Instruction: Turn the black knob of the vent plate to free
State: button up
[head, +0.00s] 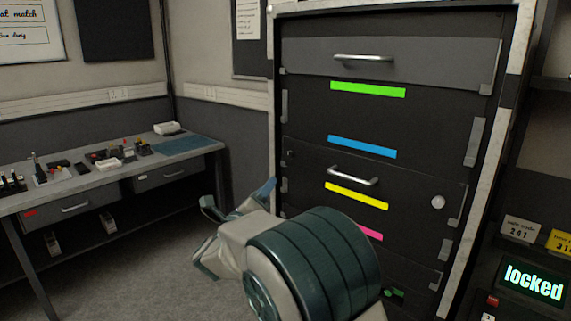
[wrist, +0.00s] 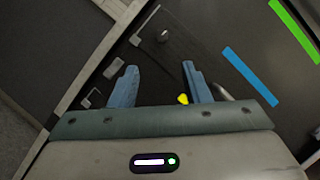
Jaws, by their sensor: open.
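A small black knob (head: 291,153) sits at the upper left corner of the dark panel (head: 410,190) with the bar handle and yellow strip. In the wrist view the knob (wrist: 162,36) shows beyond my fingertips, between them in the picture. Its pointing direction is too small to read, and no vent slots are clear. My gripper (head: 238,198) is open and empty in front of the cabinet's lower left side, apart from the knob. In the wrist view my gripper's (wrist: 158,68) two blue fingers stand apart. A display (head: 534,284) at lower right reads "locked".
A bar handle (head: 353,176) and a pale round knob (head: 438,202) stand out from the same panel. Metal brackets (wrist: 115,67) line the cabinet's left edge. A workbench (head: 103,168) with small items stands at left, with open floor before it.

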aim_at(288, 157)
jog(key=p+x, duration=0.3)
jog(key=x, duration=1)
jog(key=shift+w+d+r+p, duration=0.15)
jog(key=shift+w+p, duration=0.1)
jog(key=shift+p, duration=0.15)
jog(key=shift+c, duration=0.3)
grip_shut()
